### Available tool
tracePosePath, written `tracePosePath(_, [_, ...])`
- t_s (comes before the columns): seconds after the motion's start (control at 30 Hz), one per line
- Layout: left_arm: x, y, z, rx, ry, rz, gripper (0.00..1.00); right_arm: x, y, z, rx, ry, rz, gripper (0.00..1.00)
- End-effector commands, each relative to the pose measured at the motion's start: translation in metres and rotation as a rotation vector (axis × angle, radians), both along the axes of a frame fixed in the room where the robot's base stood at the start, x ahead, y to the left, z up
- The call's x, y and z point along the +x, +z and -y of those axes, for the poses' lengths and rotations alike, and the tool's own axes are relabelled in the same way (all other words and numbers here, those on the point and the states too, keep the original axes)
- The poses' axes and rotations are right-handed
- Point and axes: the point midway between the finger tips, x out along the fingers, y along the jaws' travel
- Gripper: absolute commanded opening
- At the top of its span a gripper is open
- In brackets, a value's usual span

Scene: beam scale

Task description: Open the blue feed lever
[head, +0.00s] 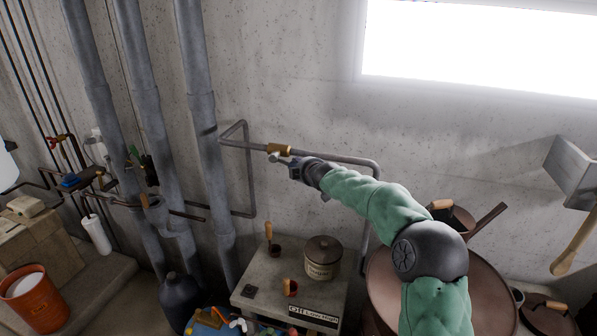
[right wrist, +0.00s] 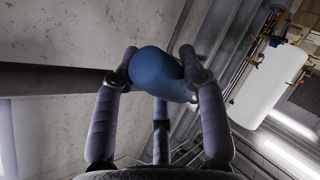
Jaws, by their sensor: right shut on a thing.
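The blue feed lever (right wrist: 155,72) shows in the right wrist view as a rounded blue handle between my right gripper's fingers (right wrist: 158,75). The fingers are shut on it, one on each side, with a third finger below. In the head view my right gripper (head: 296,168) is at the brass valve (head: 279,148) on the wall pipe, and the lever's blue grip cannot be made out there. How far the lever is turned cannot be told. My left gripper is in neither view.
A grey pipe (head: 330,158) runs along the wall from the valve. Below stand a stove (head: 262,270) with a lidded pot (head: 321,258) and a large copper kettle (head: 490,300) at right. Thick vertical pipes (head: 205,120) are to the left. An orange bucket (head: 40,308) is at lower left.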

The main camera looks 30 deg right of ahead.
Motion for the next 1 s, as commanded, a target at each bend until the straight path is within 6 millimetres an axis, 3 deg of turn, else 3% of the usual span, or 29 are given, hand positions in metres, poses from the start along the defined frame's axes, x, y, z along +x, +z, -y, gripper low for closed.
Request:
tracePosePath(0.23, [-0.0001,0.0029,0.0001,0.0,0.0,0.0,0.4,-0.0008,0.0123,0.0017,-0.068,-0.001,-0.072,0.0])
tracePosePath(0.8, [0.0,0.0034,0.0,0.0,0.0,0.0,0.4,-0.0015,0.0147,0.0023,-0.091,0.0,-0.1,0.0])
tracePosePath(0.83, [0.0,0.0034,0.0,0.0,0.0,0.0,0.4,-0.0015,0.0147,0.0023,-0.092,0.0,-0.099,0.45])
tracePosePath(0.9, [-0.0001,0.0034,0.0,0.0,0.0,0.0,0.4,-0.0015,0.0147,0.0021,-0.091,0.0,-0.1,0.65])
tracePosePath(0.93, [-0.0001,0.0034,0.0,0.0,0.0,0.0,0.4,-0.0015,0.0146,0.0022,-0.091,0.0,-0.1,0.69])
tracePosePath(1.0, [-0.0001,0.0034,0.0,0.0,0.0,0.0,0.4,-0.0016,0.0142,0.002,-0.09,0.001,-0.1,0.69])
